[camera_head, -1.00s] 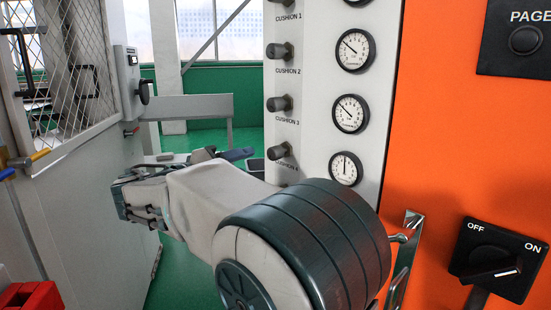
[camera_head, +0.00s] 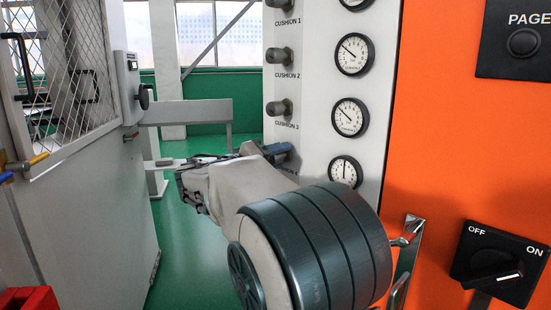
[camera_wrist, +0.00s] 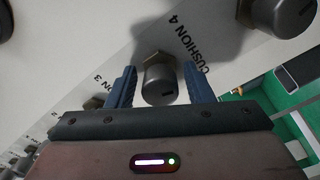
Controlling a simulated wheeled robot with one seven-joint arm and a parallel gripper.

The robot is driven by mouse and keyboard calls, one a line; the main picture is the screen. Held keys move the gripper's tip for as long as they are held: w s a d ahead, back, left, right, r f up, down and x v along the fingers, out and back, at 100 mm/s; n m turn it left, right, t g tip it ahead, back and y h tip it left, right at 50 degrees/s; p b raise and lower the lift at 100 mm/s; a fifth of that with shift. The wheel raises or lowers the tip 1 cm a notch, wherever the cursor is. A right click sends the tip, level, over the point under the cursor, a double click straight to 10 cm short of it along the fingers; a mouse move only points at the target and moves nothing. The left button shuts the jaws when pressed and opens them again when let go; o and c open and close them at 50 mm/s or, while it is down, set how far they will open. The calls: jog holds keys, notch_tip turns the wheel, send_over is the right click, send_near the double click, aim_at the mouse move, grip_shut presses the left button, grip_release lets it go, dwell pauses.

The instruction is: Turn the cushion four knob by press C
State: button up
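The cushion four knob (camera_wrist: 159,82) is a grey round knob on the pale panel (camera_head: 315,75). In the wrist view it sits between the two blue fingers of my gripper (camera_wrist: 161,84), with a visible gap on each side. The "CUSHION 4" label (camera_wrist: 188,46) is printed beside it. In the head view my gripper (camera_head: 277,149) is at the panel's left edge, below the "CUSHION 3" label, and hides this knob. My gripper is open. I cannot tell how deep the knob is between the fingers.
Other knobs (camera_head: 279,107) stand above in the same column, with round gauges (camera_head: 349,117) to their right. Another knob (camera_wrist: 286,16) is close by at the wrist view's upper right. An orange cabinet (camera_head: 455,150) with an off/on switch (camera_head: 497,265) stands right. A mesh-topped door (camera_head: 75,75) stands left.

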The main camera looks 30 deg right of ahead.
jog(key=c, duration=0.7)
jog(key=shift+c, duration=0.2)
jog(key=shift+n, duration=0.3)
jog(key=n+p, duration=0.2)
jog(key=n, duration=0.1)
jog(key=shift+r, duration=0.1)
jog(key=n+p, duration=0.3)
jog(key=n, duration=0.1)
jog(key=shift+r+n, duration=0.1)
jog(key=shift+n, duration=0.3)
jog(key=n+p, duration=0.4)
jog(key=shift+n+p, duration=1.35)
jog(key=shift+n, duration=0.35)
jog(key=shift+f, duration=0.2)
